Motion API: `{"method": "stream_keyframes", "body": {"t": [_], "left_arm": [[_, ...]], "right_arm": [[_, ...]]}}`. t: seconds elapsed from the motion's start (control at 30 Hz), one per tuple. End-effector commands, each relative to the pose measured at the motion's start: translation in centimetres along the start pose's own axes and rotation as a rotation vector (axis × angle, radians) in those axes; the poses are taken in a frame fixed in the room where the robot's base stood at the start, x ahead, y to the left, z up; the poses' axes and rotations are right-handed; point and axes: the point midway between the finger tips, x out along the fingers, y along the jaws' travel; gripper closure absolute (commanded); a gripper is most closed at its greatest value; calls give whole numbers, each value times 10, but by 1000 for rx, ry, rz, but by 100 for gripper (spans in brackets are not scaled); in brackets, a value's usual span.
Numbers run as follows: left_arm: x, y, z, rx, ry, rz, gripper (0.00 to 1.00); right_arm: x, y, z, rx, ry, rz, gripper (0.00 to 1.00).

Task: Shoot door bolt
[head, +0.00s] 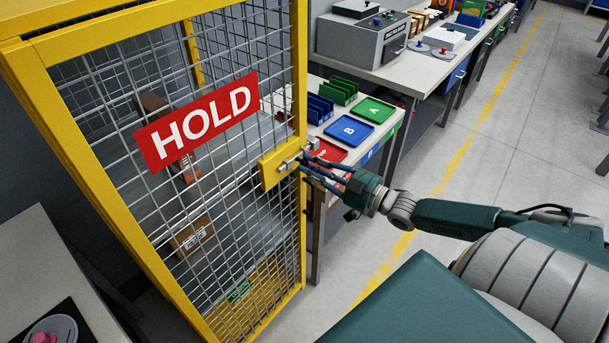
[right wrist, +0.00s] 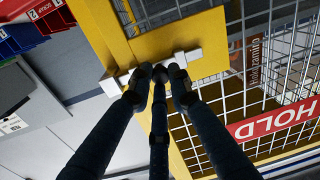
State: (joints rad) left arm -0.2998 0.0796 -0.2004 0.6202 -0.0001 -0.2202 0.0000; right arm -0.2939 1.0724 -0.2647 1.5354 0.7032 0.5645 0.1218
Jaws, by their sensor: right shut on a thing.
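A yellow-framed wire mesh cage door (head: 219,223) with a red HOLD sign (head: 200,120) stands at left in the head view. A yellow plate (head: 268,173) at its right edge carries the pale metal door bolt (head: 291,163). In the right wrist view the bolt (right wrist: 123,76) lies across the yellow plate (right wrist: 150,45), with pale blocks at both ends. My right gripper (head: 308,162) is shut on the bolt, and its dark fingers (right wrist: 160,78) hide the bolt's middle. How far the bolt reaches into its keeper cannot be told. My left gripper is out of view.
Cartons (head: 188,238) sit on shelves behind the mesh. A bench with a green tray (head: 374,110), a blue tray (head: 349,130) and a red tray (head: 328,150) stands just behind the bolt. Open floor (head: 480,160) lies to the right.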

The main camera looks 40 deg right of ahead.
Motion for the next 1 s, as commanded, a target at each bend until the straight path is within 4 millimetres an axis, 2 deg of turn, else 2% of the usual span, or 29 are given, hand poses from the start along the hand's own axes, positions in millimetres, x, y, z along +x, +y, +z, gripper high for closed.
{"method": "stream_keyframes", "body": {"t": [0.3, 0.33, 0.4, 0.77, 1.0], "left_arm": [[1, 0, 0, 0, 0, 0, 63], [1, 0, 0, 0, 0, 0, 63], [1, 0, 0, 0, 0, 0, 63], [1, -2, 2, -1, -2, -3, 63], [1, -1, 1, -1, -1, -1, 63]], "right_arm": [[0, 6, -2, 1, 3, 3, 100], [0, 6, -2, 1, 4, 3, 78], [0, 6, -2, 1, 4, 3, 64], [-2, 4, 0, 2, 1, 0, 63], [-30, 4, 2, 2, -4, -2, 63]]}}
